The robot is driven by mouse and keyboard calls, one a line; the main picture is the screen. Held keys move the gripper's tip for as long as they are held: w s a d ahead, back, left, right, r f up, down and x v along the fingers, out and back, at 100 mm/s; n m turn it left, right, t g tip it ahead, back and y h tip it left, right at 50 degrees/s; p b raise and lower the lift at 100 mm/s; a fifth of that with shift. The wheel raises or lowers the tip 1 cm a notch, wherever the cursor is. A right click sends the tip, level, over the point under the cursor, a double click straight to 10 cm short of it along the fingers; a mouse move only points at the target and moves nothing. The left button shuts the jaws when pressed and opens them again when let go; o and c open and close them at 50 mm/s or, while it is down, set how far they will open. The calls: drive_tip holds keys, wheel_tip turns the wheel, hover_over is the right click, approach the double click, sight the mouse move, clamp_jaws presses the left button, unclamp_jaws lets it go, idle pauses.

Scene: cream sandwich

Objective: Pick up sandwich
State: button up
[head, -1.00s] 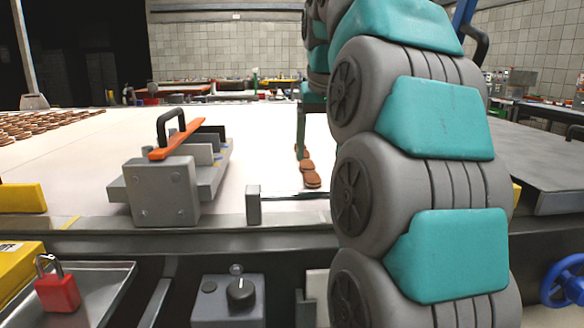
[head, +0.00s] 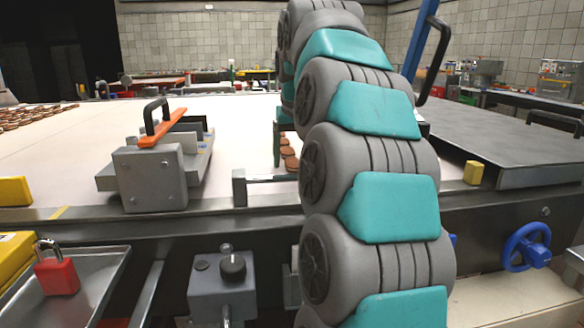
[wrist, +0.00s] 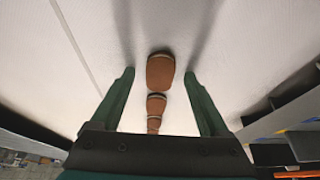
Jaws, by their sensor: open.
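A short row of brown cream sandwiches lies on the white belt. My gripper is open and holds nothing. In the head view the row of sandwiches (head: 289,153) shows just left of my arm, and one green finger (head: 277,145) shows beside it. The rest of my gripper is hidden behind my arm.
A grey metal fixture with an orange bar and black handle (head: 150,175) stands on the belt to the left. Many more sandwiches (head: 30,115) lie at the far left. A small metal post and rod (head: 240,187) stand at the front edge.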

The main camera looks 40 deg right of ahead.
clamp_jaws()
idle(0.5)
drive_tip(key=shift+r, duration=0.15)
